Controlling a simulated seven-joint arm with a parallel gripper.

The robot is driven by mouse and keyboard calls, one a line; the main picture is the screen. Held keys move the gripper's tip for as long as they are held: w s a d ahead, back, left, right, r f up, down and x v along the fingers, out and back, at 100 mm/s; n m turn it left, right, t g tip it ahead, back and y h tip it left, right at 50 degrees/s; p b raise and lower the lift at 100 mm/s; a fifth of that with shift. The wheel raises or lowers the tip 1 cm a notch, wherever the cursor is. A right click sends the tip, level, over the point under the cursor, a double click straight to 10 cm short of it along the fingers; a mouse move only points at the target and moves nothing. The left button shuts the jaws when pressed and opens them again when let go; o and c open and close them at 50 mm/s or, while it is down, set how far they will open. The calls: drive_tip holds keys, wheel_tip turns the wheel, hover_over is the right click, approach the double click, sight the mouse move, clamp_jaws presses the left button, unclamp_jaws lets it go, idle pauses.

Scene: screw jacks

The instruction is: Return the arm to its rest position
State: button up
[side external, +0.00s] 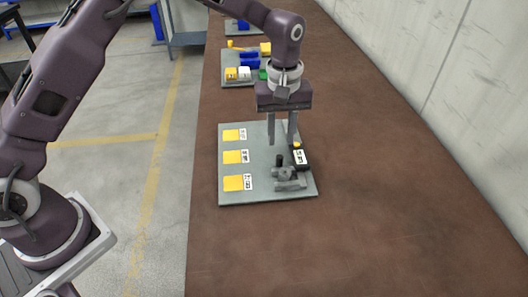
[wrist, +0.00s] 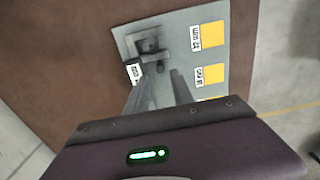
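My gripper (side external: 282,142) hangs pointing down above the grey board (side external: 262,138). Its two fingers are apart with nothing visible between them. A grey metal jack-like device (side external: 289,182) with a dark upright post stands at the board's near right part. A black block (side external: 301,160) with a white label and a small yellow top is just behind it; the right fingertip appears close to it, and I cannot tell whether they touch. In the wrist view, the device (wrist: 150,44) lies beyond the fingers (wrist: 162,88), and the white label (wrist: 134,72) shows beside the left finger.
Three yellow squares (side external: 232,157) with white labels run down the board's left side. Farther back on the brown table (side external: 370,220) are another board with yellow, white, blue and green pieces (side external: 244,72). A pale wall (side external: 460,80) borders the right. The table's front is clear.

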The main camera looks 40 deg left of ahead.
drive_tip(key=s+a+r+m+t, duration=0.1)
drive_tip(key=s+a+r+m, duration=0.15)
drive_tip(key=s+r, duration=0.5)
drive_tip(key=s+a+r+m+t, duration=0.2)
drive_tip(key=s+a+r, duration=0.25)
drive_tip(key=r, duration=0.55)
drive_tip(key=s+a+m+t, duration=0.1)
drive_tip(key=s+a+m, duration=0.1)
drive_tip(key=s, duration=0.7)
drive_tip(key=s+a+m+t, duration=0.1)
drive_tip(key=s+m, duration=0.1)
drive_tip(key=s, duration=0.7)
drive_tip(key=shift+s+a+f+t, duration=0.15)
drive_tip(key=shift+s+a+t, duration=0.15)
drive_tip(key=shift+s+a, duration=0.1)
